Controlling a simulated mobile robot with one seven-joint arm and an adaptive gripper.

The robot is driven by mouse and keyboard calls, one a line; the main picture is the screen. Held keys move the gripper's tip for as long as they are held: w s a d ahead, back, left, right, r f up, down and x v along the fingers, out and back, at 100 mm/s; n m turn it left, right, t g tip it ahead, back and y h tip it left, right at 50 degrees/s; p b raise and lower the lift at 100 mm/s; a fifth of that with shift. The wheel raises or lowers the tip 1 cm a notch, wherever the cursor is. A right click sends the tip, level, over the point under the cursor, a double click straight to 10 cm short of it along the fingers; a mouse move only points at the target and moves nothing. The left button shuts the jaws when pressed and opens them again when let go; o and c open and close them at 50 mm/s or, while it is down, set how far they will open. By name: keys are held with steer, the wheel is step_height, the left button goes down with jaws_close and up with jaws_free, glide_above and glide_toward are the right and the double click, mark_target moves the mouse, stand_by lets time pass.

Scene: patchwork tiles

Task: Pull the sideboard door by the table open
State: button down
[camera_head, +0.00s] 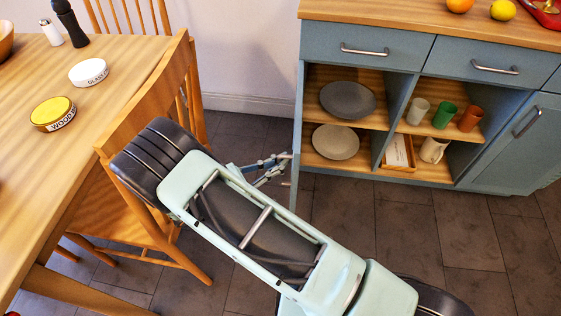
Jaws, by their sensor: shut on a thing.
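The blue-grey sideboard (389,32) stands at the upper right. Its door by the table (298,150) is swung out toward me and shows nearly edge-on at the sideboard's left end. The shelves behind it are exposed. My gripper (284,162) is at the outer, left side of this door, near its front edge, and is shut on its handle. The handle itself is mostly hidden by the fingers and too small to make out clearly. My arm reaches up to it from the bottom right.
A wooden chair (127,149) and table (95,115) stand left, with the chair close to my arm. Shelves hold plates (347,100), cups (444,115) and a box (398,152). The right door (516,150) is closed. The tiled floor (400,225) before the sideboard is clear.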

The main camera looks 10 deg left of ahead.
steer(key=shift+s+a+f, duration=0.15)
steer(key=shift+s+a, duration=0.15)
steer(key=shift+s, duration=0.05)
stand_by(0.3)
steer(key=c, duration=2.3)
jaws_free()
steer(key=shift+a, duration=0.1)
steer(key=shift+c, duration=0.2)
steer(key=shift+w+r, duration=0.1)
steer(key=shift+r, duration=0.1)
